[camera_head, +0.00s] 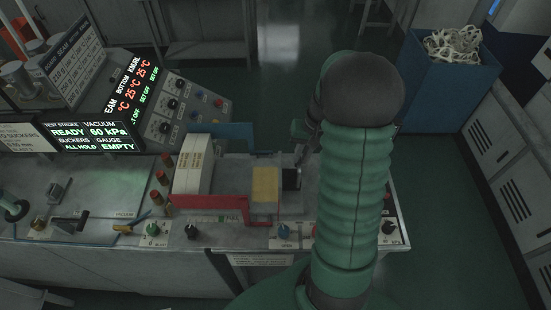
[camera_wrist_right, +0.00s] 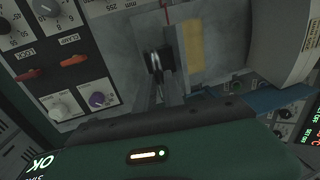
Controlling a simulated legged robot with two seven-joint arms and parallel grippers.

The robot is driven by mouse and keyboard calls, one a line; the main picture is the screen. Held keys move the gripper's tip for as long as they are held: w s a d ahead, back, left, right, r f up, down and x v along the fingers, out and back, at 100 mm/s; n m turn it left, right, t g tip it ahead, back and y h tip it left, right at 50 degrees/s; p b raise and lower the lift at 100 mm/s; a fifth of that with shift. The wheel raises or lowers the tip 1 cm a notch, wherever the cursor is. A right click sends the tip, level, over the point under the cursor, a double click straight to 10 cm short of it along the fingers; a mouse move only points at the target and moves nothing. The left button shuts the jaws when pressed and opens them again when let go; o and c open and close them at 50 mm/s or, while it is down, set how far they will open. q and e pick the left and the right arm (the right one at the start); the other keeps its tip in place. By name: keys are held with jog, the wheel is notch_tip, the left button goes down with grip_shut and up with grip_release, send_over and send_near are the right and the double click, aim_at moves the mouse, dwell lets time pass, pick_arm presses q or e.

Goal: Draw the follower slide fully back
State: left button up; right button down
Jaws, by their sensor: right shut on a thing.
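The follower slide (camera_head: 265,184) is a pale block with a yellow face, set in the metal channel right of the stack of white blanks (camera_head: 193,163). In the right wrist view its yellow strip (camera_wrist_right: 192,45) shows beside a black handle (camera_wrist_right: 153,60). The black handle (camera_head: 291,179) also shows in the head view, right of the yellow face. My right gripper (camera_wrist_right: 157,73) is shut on the handle. In the head view my right forearm hides part of the channel's right end and most of the gripper. My left gripper is in neither view.
A red rail (camera_head: 212,203) runs along the front of the stack. Knobs line the bench's front edge. A control panel with lit displays (camera_head: 100,132) stands at the left. A blue bin (camera_head: 450,85) of pale scraps stands beyond the bench at right.

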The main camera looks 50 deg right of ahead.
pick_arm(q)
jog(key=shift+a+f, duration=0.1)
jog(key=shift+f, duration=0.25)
pick_arm(e)
jog(key=shift+s+d+f, duration=0.1)
jog(key=shift+s+d, duration=0.4)
jog(key=shift+s, duration=0.2)
jog(key=shift+s+d+f, duration=0.1)
jog(key=shift+s+d, duration=0.4)
jog(key=shift+s, duration=0.2)
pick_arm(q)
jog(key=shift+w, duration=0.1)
pick_arm(e)
jog(key=c, duration=1.7)
grip_release()
jog(key=shift+o, duration=1.2)
jog(key=shift+d+f, duration=0.1)
jog(key=shift+d, duration=0.05)
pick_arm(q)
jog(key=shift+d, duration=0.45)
pick_arm(e)
jog(key=shift+w+d, duration=0.1)
jog(key=shift+d, duration=0.2)
